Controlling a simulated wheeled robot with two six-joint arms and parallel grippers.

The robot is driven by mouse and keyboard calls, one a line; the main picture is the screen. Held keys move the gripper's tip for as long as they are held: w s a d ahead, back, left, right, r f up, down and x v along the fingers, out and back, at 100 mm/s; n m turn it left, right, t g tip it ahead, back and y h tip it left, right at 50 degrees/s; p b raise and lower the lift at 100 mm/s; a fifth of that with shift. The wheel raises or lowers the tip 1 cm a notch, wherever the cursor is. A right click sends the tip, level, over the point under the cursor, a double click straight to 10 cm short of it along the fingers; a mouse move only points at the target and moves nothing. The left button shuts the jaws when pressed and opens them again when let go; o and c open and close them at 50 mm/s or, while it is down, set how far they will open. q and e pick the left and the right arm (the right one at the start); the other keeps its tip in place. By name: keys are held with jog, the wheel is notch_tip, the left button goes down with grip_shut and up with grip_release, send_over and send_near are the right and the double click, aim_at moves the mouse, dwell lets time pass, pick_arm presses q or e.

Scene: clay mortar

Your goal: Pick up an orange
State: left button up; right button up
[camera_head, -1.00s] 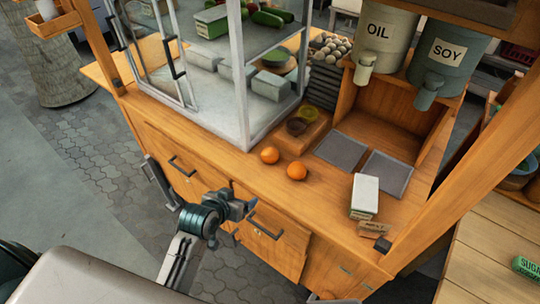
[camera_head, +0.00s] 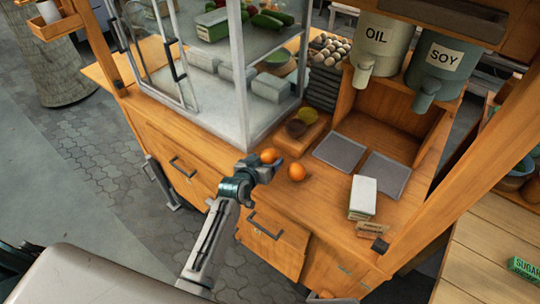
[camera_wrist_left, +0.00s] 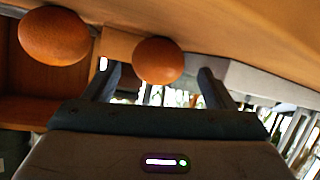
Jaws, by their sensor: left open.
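Two oranges lie on the wooden counter (camera_head: 335,210) in the head view. The left orange (camera_head: 269,155) is close to the glass case, and the right orange (camera_head: 297,172) is a little nearer the front edge. My left gripper (camera_head: 274,169) is open beside the left orange, at the counter's front edge. In the left wrist view, the left orange (camera_wrist_left: 158,60) shows between the spread fingertips of my left gripper (camera_wrist_left: 158,80). The other orange (camera_wrist_left: 54,35) shows outside the fingers, at the upper left. I cannot tell whether a finger touches an orange. My right gripper is not in view.
A glass case (camera_head: 245,100) stands left of the oranges. A wooden block with dark and yellow-green pieces (camera_head: 297,128) is behind them. Two grey trays (camera_head: 340,152) lie to the right, with a white box (camera_head: 363,197) near the right edge. A drawer (camera_head: 275,240) juts out below.

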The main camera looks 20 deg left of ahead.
aim_at(266, 160)
pick_arm(q)
jog(key=shift+p+x, duration=0.4)
jog(key=shift+x, duration=1.5)
jog(key=shift+s+d+f, duration=0.1)
jog(key=shift+d+f, duration=0.05)
jog(key=c, duration=1.1)
